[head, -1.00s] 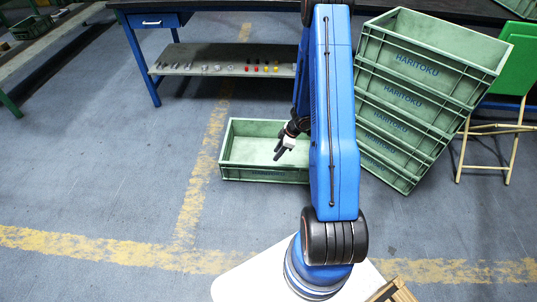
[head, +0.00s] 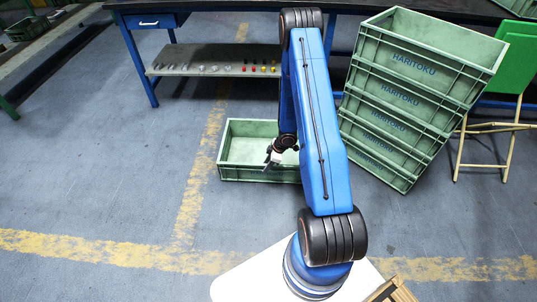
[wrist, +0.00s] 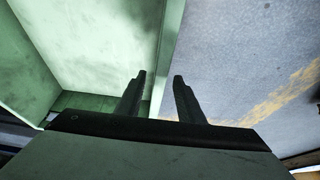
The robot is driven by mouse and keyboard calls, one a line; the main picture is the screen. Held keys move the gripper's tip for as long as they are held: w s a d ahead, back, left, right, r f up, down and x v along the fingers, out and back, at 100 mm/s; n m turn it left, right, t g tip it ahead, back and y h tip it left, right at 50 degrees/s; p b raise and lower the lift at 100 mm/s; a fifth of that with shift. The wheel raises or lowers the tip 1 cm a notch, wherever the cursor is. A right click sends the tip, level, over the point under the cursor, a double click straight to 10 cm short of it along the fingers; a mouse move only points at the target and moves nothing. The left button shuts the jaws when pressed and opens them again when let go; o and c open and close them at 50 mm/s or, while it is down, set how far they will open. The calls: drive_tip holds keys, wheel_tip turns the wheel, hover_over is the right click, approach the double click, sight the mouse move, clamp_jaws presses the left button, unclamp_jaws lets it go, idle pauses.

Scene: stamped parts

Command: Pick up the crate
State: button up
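The green crate (head: 232,172) sits on the floor in front of the workbench, open side up, and looks empty in the part I see. The arm hides its right end. My gripper (head: 268,165) points down at the crate's front wall. In the wrist view my gripper (wrist: 159,78) is open, its two dark fingers apart. The left finger is over the inside of the crate (wrist: 85,45), the right one over the floor side, with the wall's edge between them. I cannot tell whether either finger touches the wall.
A leaning stack of several green crates (head: 405,90) marked HARITOKU stands close on the right. A blue workbench (head: 140,62) with a shelf of small parts (head: 213,68) is behind. A green folding chair (head: 515,75) is at the far right. Floor to the left is clear.

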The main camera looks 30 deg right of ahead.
drive_tip(key=x, duration=0.4)
drive_tip(key=shift+w+f, duration=0.1)
drive_tip(key=shift+f, duration=0.2)
clamp_jaws()
idle(1.2)
